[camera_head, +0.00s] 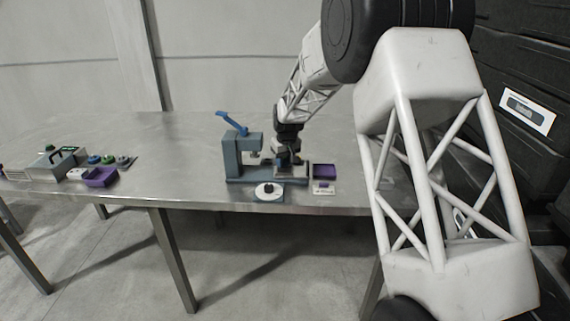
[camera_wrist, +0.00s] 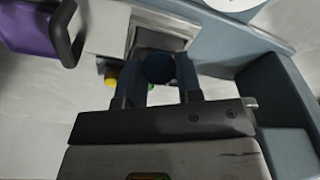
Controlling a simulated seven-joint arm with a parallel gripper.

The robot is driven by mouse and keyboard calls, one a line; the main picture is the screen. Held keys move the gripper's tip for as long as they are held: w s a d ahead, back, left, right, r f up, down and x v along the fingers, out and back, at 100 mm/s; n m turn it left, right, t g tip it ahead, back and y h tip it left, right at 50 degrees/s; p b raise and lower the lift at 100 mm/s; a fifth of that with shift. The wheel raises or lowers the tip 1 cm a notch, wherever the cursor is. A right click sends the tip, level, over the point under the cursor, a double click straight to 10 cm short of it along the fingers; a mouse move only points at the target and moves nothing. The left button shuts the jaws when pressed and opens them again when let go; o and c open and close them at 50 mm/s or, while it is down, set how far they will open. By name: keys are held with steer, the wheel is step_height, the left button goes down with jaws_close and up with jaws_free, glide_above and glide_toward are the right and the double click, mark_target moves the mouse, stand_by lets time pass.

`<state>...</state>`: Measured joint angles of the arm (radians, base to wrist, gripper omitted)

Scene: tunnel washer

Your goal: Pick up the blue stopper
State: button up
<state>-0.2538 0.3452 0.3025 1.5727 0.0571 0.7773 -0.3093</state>
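The blue stopper appears as a dark blue round top (camera_wrist: 158,68) in the wrist view, between the two fingers of my gripper (camera_wrist: 160,80). It nearly fills the gap between them, and I cannot tell whether both fingers press on it. In the head view, my gripper (camera_head: 289,163) is low at the right end of the grey-blue press stand (camera_head: 231,160), close to its base. The stopper cannot be made out there, as my gripper hides that spot.
A blue lever (camera_head: 232,122) tops the stand. In front lies a plate with a white disc (camera_head: 263,191); a purple tray (camera_head: 324,171) is just right. At the left of the metal table (camera_head: 190,140) are a grey box (camera_head: 50,163) and another purple tray (camera_head: 101,178). The table's middle is clear.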

mark_target(285, 160)
steer(key=shift+c, duration=1)
steer(key=shift+r, duration=0.15)
steer(key=shift+r, duration=1.45)
steer(key=shift+s+r, duration=0.2)
steer(key=shift+s, duration=0.05)
steer(key=s+d+r, duration=0.1)
steer(key=s+d, duration=0.3)
steer(key=s, duration=1.1)
steer(key=shift+r, duration=0.2)
steer(key=shift+w, duration=0.15)
